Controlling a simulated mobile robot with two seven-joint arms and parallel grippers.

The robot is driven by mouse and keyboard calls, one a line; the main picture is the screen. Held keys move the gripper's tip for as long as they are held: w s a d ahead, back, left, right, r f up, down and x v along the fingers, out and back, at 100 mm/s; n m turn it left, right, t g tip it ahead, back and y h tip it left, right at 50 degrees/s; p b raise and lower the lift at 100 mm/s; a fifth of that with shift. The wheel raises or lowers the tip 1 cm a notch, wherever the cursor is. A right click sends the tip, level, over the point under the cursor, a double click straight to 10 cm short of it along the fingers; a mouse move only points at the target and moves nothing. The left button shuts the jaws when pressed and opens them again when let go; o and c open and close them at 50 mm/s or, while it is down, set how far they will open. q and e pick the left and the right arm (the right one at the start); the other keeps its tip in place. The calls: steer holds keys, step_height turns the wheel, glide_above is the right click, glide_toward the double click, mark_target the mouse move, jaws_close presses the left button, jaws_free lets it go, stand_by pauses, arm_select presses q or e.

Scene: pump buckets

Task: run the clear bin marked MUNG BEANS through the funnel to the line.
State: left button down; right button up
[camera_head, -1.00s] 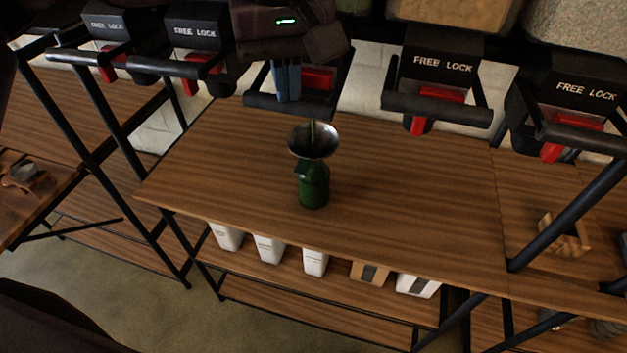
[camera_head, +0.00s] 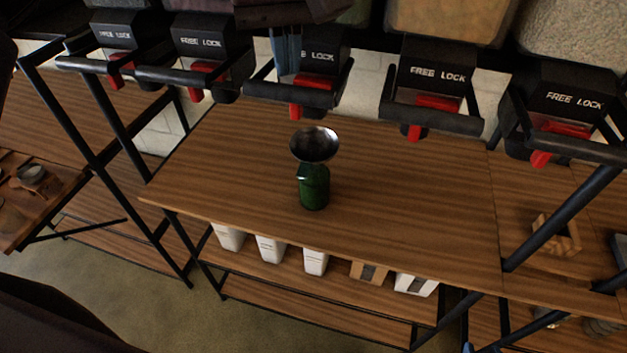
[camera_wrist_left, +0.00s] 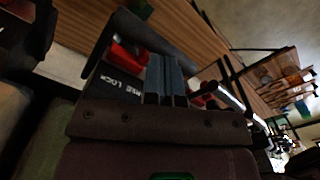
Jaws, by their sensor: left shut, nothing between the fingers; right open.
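A green bottle (camera_head: 314,187) stands upright on the wooden table, with a metal funnel (camera_head: 315,144) in its mouth. No stream falls into the funnel, and I cannot make out a line on the bottle. Above and behind it is a FREE LOCK dispenser (camera_head: 300,92) with a black bar and red part. My left gripper (camera_head: 289,68) is shut and empty in front of this dispenser; its blue fingers also show in the left wrist view (camera_wrist_left: 165,62). I cannot tell whether they touch it. The bin above is mostly hidden and no MUNG BEANS label is readable. My right gripper is not in view.
Similar dispensers flank this one, including one to the right (camera_head: 430,95). White containers (camera_head: 270,249) stand on the shelf below the wooden table (camera_head: 420,200). A wooden block (camera_head: 557,238) lies at right. The tabletop around the bottle is clear.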

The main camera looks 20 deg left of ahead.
arm_select(q)
step_height(320, 180, up, 2)
steer(key=shift+f, duration=0.1)
steer(key=shift+r+p, duration=0.35)
steer(key=shift+r, duration=0.1)
step_height(320, 180, up, 3)
steer(key=shift+r+p, duration=0.15)
steer(key=shift+p, duration=0.6)
steer(key=shift+r, duration=0.4)
arm_select(e)
steer(key=r, duration=0.4)
steer(key=shift+w, duration=0.35)
steer(key=shift+s+f, duration=0.1)
steer(key=shift+s, duration=0.1)
